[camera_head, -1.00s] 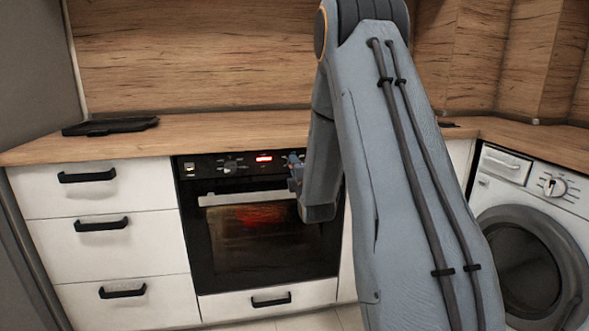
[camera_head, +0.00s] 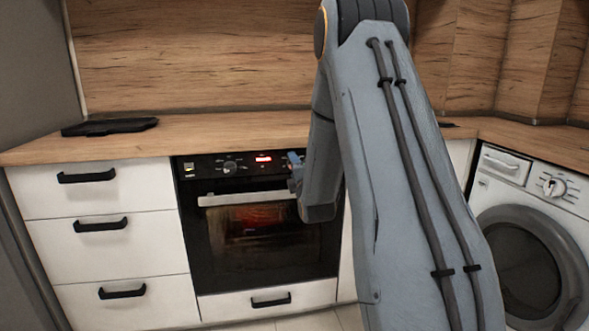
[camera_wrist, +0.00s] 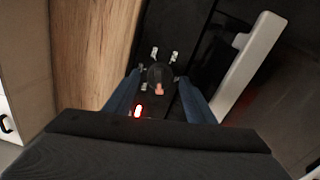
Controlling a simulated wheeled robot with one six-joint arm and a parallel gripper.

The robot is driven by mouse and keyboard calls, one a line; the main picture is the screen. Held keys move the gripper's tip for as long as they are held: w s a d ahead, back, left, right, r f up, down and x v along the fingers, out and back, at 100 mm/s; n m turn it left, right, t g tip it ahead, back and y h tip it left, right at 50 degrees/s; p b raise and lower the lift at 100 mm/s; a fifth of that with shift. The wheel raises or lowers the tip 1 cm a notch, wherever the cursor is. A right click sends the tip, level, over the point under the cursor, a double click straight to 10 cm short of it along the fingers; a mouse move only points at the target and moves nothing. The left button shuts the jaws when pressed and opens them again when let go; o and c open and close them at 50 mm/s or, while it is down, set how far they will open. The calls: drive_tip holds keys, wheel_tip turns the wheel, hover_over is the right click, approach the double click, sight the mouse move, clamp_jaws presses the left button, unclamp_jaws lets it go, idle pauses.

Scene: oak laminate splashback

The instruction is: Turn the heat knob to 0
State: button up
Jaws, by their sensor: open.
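The black oven (camera_head: 262,245) has a control panel along its top with a lit red display (camera_head: 263,158) and a left knob (camera_head: 230,168). In the wrist view, a dark round knob (camera_wrist: 158,74) with a pale orange mark on it lies between the two blue fingers of my gripper (camera_wrist: 158,80). The fingers are apart, one on each side of the knob; I cannot tell whether they touch it. In the head view my gripper (camera_head: 294,162) is at the panel's right part and hides the knob there. The dial numbers are too small to read.
The oven handle (camera_wrist: 250,62) runs close beside the panel. The wooden worktop (camera_head: 220,124) juts above it, with a black flat object (camera_head: 110,127) at the left. White drawers (camera_head: 100,205) stand left, a washing machine (camera_head: 530,220) right.

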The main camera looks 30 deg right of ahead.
drive_tip(key=shift+s, duration=0.1)
drive_tip(key=v, duration=0.7)
drive_tip(key=shift+s+p, duration=0.25)
drive_tip(key=shift+p, duration=0.05)
drive_tip(key=shift+a, duration=0.15)
